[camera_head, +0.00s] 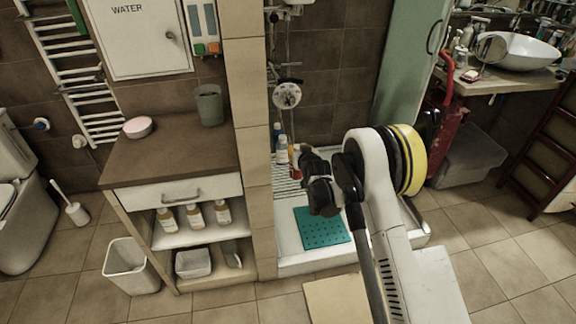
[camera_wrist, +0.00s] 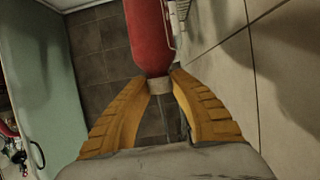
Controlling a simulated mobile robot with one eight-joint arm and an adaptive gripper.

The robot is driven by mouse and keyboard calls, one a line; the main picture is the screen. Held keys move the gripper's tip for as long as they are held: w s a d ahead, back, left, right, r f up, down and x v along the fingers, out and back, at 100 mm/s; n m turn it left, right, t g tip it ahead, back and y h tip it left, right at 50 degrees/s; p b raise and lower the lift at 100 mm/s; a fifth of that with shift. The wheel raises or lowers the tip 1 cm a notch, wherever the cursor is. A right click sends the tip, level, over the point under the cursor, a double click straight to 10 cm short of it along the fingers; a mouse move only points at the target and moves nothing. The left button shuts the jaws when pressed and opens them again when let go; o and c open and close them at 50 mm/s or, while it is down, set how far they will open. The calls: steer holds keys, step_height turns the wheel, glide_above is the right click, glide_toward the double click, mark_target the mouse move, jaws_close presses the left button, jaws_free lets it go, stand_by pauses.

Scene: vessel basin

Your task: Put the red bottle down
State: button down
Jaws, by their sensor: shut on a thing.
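The red bottle (camera_wrist: 150,38) shows large at the top of the wrist view, with a narrow tan neck or cap end. The yellow fingers of my gripper (camera_wrist: 160,84) are shut on that tan end, one finger on each side. In the head view my dark gripper (camera_head: 310,165) is over the shower tray (camera_head: 290,262), near its left side. A small red-orange patch beside it is partly hidden, and I cannot tell how much of it is the held bottle.
A blue-white bottle (camera_head: 282,151) and another blue one stand at the back left of the shower tray. A teal perforated mat (camera_head: 323,230) lies in the tray. A tiled pillar (camera_head: 250,130) stands left, a green cabinet (camera_head: 405,65) right. A wooden-topped cabinet (camera_head: 170,150) holds several bottles.

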steer(key=a+f+b, duration=0.3)
steer(key=f, duration=0.2)
steer(key=shift+w+f, duration=0.2)
steer(key=shift+f, duration=0.2)
steer(key=shift+a, duration=0.1)
steer(key=shift+f, duration=0.15)
steer(key=c, duration=1.2)
jaws_free()
steer(key=shift+c, duration=0.2)
